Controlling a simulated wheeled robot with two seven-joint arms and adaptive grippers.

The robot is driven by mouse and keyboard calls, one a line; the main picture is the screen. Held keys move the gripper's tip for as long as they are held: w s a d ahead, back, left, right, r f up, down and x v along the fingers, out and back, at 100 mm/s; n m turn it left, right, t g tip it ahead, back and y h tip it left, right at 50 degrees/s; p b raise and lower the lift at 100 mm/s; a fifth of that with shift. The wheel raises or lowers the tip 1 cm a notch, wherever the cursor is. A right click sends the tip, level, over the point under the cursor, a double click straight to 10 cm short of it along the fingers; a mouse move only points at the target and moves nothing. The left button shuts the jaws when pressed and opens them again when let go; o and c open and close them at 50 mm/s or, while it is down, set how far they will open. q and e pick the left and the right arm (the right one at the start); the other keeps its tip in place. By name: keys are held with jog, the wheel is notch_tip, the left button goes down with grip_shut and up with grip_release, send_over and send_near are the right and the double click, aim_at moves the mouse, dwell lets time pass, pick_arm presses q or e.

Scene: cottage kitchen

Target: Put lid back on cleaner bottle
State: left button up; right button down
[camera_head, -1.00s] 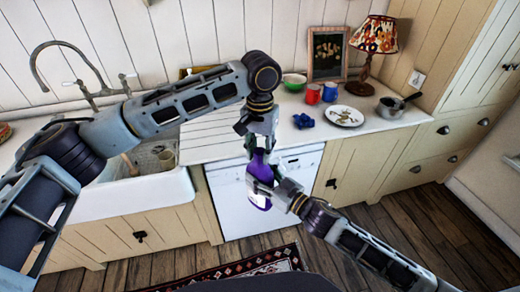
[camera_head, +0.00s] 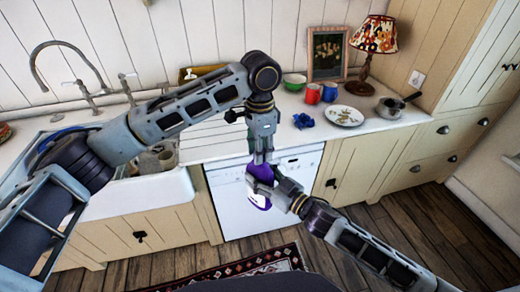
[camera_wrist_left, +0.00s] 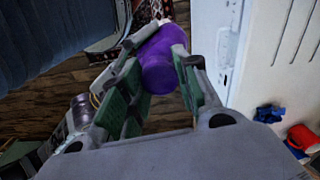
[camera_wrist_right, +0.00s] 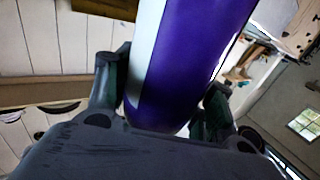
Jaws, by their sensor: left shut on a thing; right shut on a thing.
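The cleaner bottle (camera_head: 260,203), purple with a white label, is held in front of the white dishwasher. My right gripper (camera_head: 262,184) is shut around its body; the right wrist view shows the bottle (camera_wrist_right: 195,60) between the fingers. My left gripper (camera_head: 262,158) comes down from above, right over the bottle's upper end. In the left wrist view its fingers are shut on a purple round piece, the lid (camera_wrist_left: 159,72), which lines up with the purple bottle beyond. The fingers hide the joint, so I cannot tell whether the lid is seated.
The counter behind holds a blue crumpled item (camera_head: 303,121), a plate (camera_head: 344,116), red and blue mugs (camera_head: 313,93), a green bowl (camera_head: 294,82), a pan (camera_head: 390,108) and a lamp (camera_head: 375,38). The sink (camera_head: 130,195) is at left. A rug (camera_head: 250,268) lies below.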

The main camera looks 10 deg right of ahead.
pick_arm(q)
jog(key=m, duration=0.5)
jog(key=shift+w+a, duration=0.1)
jog(key=o, duration=1.1)
jog(key=shift+r, duration=0.1)
jog(key=shift+r, duration=2.15)
jog(key=shift+r, duration=0.1)
